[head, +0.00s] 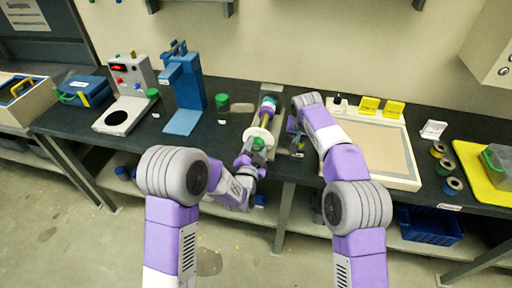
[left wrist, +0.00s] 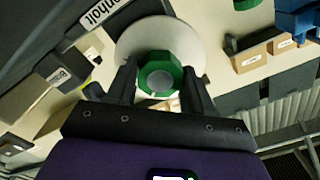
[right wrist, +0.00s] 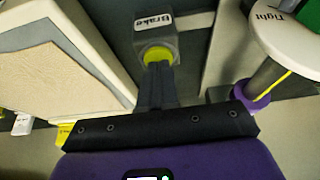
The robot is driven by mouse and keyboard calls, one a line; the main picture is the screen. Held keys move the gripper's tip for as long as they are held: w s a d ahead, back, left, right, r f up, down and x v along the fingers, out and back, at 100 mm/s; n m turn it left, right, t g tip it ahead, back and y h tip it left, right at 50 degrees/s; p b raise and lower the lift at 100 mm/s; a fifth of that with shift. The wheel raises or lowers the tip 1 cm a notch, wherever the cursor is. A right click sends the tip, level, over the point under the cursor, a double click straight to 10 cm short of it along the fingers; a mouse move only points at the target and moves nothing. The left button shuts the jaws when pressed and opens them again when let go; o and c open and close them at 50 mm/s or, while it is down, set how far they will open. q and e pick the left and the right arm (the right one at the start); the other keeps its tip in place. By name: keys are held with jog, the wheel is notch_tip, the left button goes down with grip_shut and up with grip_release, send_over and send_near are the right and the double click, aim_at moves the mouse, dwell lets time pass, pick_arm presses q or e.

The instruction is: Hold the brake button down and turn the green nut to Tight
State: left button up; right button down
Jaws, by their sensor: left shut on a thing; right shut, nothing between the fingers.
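The green nut (left wrist: 160,74) sits in front of a white disc (left wrist: 160,38) in the left wrist view; both also show in the head view, the nut (head: 258,143) small. My left gripper (left wrist: 161,82) is shut on the nut, one finger on each side. In the right wrist view, the yellow brake button (right wrist: 158,54) is on a grey block labelled "Brake" (right wrist: 168,42). My right gripper (right wrist: 157,72) is shut and empty, its tips at the button, seemingly against it; how far the button is pressed I cannot tell. The white disc (right wrist: 285,35) reads "Tight" there.
A tan-topped tray (head: 365,150) with yellow pieces lies right of the press. Coloured spools (head: 445,167) and a yellow mat (head: 485,175) lie far right.

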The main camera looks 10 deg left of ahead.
pick_arm(q)
jog(key=o, duration=0.8)
